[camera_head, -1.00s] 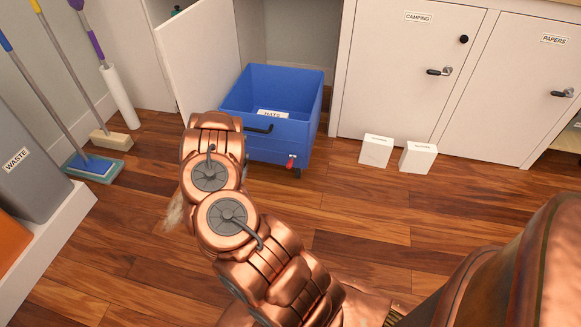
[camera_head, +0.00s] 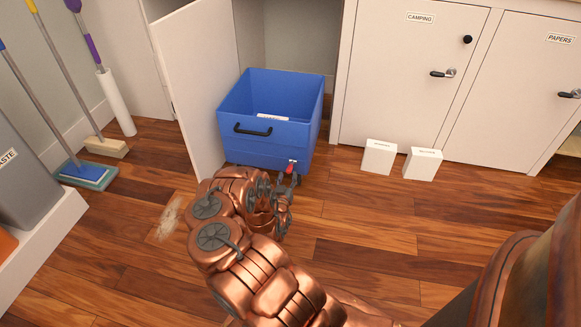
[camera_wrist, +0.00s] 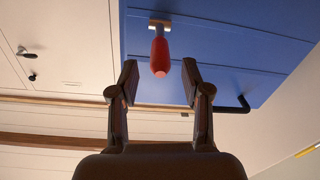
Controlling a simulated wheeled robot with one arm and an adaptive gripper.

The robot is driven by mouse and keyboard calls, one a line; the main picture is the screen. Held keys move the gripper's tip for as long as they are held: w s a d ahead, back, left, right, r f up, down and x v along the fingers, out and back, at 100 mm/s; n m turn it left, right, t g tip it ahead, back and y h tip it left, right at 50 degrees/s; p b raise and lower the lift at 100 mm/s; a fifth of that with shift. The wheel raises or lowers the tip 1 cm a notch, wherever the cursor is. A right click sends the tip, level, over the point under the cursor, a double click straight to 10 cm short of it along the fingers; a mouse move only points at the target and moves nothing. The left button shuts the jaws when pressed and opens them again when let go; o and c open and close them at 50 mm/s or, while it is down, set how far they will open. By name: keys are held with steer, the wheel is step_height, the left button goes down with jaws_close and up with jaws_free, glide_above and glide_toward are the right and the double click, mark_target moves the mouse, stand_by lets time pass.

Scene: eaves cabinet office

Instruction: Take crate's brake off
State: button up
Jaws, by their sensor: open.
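The blue crate (camera_head: 270,150) stands on the wooden floor before the open cabinet. Its red brake lever (camera_head: 290,167) sticks out low at the near right corner. The wrist view shows the red lever (camera_wrist: 159,57) on a grey stem below a small bracket on the blue crate wall (camera_wrist: 225,60). My gripper (camera_wrist: 160,75) is open, with one finger on each side of the lever's red end and a visible gap on both sides. In the head view my gripper (camera_head: 287,187) is low beside the lever, partly hidden by my arm.
A black handle (camera_head: 252,130) is on the crate's front. A white cabinet door (camera_head: 190,85) stands open at its left. Two small white boxes (camera_head: 378,157) (camera_head: 422,164) stand on the floor to the right.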

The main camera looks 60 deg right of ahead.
mark_target(291, 164)
steer(key=b+x, duration=0.2)
steer(key=x, duration=0.5)
steer(key=shift+w+d, duration=0.1)
steer(key=shift+w, duration=0.05)
jaws_close()
stand_by(0.3)
